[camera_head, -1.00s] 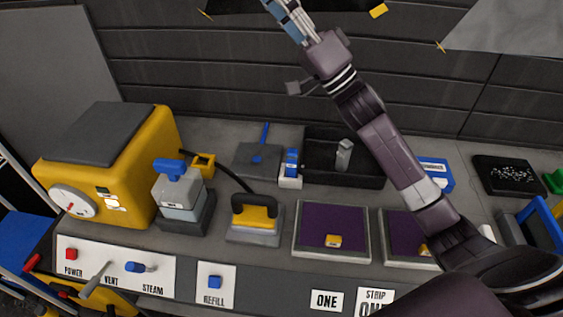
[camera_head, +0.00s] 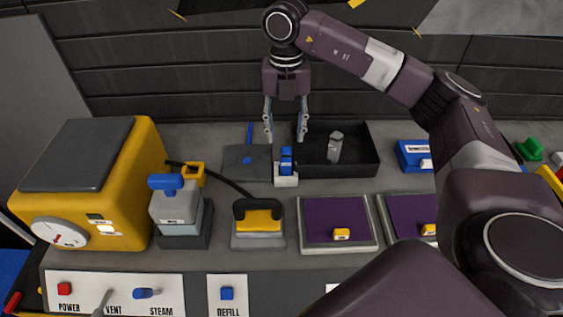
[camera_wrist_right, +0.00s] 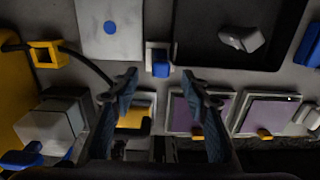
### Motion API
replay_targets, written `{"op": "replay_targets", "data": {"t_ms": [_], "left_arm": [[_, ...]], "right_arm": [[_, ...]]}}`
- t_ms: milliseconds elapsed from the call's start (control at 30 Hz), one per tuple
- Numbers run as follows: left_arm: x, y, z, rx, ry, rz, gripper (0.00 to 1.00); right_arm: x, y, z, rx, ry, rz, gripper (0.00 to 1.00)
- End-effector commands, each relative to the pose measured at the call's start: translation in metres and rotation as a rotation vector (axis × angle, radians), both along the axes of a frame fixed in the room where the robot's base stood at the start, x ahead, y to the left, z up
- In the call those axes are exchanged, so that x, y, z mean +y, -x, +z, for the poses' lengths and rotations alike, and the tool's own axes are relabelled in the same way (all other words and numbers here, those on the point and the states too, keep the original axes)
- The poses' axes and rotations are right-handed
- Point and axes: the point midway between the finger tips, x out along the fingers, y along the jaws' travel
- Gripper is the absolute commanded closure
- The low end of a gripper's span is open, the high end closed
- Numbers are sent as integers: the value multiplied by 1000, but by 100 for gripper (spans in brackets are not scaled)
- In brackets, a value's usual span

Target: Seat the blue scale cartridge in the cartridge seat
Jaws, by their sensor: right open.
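The blue cartridge (camera_head: 286,160) stands upright in a small white holder (camera_head: 286,181) behind the middle of the bench. It also shows in the right wrist view (camera_wrist_right: 161,69). My right gripper (camera_head: 285,132) points down above it, open and empty, with its fingers apart on either side of the cartridge's line. The fingers (camera_wrist_right: 158,82) do not appear to touch it. An open yellow square socket (camera_head: 193,173) next to the yellow machine looks like the cartridge seat, but no label confirms this; it shows in the right wrist view too (camera_wrist_right: 46,54). My left gripper is out of view.
A grey plate with a blue dot (camera_head: 240,168) lies left of the holder. A black tray (camera_head: 360,160) with a grey piece is to the right. A grey tank with a blue top (camera_head: 178,208), a black-handled yellow iron (camera_head: 259,220) and a hose are nearby.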

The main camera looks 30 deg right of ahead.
Motion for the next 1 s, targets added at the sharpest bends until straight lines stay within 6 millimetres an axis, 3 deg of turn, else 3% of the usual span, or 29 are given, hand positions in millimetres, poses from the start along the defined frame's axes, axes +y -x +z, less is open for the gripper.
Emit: {"op": "replay_targets", "data": {"t_ms": [533,833,1000], "left_arm": [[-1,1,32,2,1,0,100],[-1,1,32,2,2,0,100],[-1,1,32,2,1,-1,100]], "right_arm": [[-1,3,-68,3,-2,0,58],[0,3,-74,0,-4,0,58],[0,3,-74,0,-4,0,77]]}}
